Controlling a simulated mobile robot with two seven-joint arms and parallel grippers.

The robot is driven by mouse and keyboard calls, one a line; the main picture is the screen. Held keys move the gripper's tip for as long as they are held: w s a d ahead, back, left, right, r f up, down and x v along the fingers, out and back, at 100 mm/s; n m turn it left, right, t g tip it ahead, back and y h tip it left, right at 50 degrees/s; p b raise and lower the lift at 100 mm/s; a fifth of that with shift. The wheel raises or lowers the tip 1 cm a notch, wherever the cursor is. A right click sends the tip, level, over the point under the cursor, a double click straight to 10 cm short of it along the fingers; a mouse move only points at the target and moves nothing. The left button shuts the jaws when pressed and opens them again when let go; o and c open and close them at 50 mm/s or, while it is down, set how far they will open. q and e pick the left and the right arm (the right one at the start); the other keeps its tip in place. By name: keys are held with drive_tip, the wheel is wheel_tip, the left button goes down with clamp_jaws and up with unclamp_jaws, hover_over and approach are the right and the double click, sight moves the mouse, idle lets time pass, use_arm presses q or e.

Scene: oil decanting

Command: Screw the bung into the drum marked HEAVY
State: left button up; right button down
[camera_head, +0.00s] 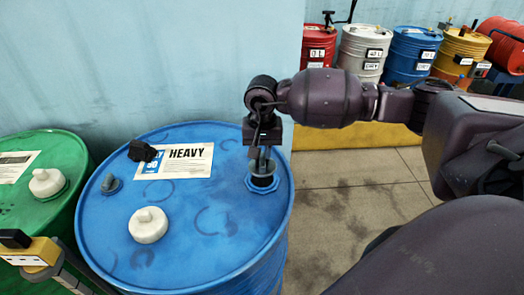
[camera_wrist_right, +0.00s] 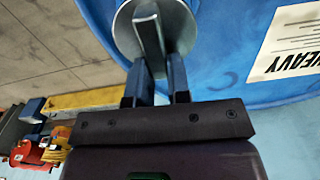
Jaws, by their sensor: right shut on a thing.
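The blue drum marked HEAVY (camera_head: 200,255) stands at the front in the head view, its white label (camera_head: 185,160) on the lid. My right gripper (camera_head: 262,160) points down over the opening (camera_head: 264,188) with a blue rim near the lid's right edge. In the right wrist view the gripper (camera_wrist_right: 155,85) is shut on the raised bar of a grey round bung (camera_wrist_right: 128,35). The bung is at the opening; how deep it sits is hidden by the gripper. My left gripper is not in view.
A white cap (camera_head: 148,226), a small grey plug (camera_head: 110,184) and a black part (camera_head: 142,151) are on the lid. A green drum (camera_head: 70,155) stands at the left, a yellow and black object (camera_head: 35,250) in front. Several drums (camera_head: 412,55) line the back right. Floor is clear between.

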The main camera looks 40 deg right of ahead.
drive_tip(key=shift+r, duration=0.25)
use_arm(q)
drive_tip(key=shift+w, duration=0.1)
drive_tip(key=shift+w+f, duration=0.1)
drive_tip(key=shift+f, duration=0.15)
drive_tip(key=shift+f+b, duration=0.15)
drive_tip(key=shift+b, duration=0.15)
use_arm(e)
drive_tip(key=shift+f, duration=0.15)
drive_tip(key=shift+f+b, duration=0.3)
drive_tip(key=shift+f, duration=0.2)
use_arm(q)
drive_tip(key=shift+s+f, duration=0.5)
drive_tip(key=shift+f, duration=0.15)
use_arm(e)
drive_tip(key=shift+f, duration=0.1)
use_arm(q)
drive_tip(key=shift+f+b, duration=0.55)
use_arm(e)
drive_tip(key=shift+f, duration=0.8)
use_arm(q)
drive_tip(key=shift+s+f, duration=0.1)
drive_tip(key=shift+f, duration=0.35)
use_arm(e)
drive_tip(key=shift+f, duration=0.5)
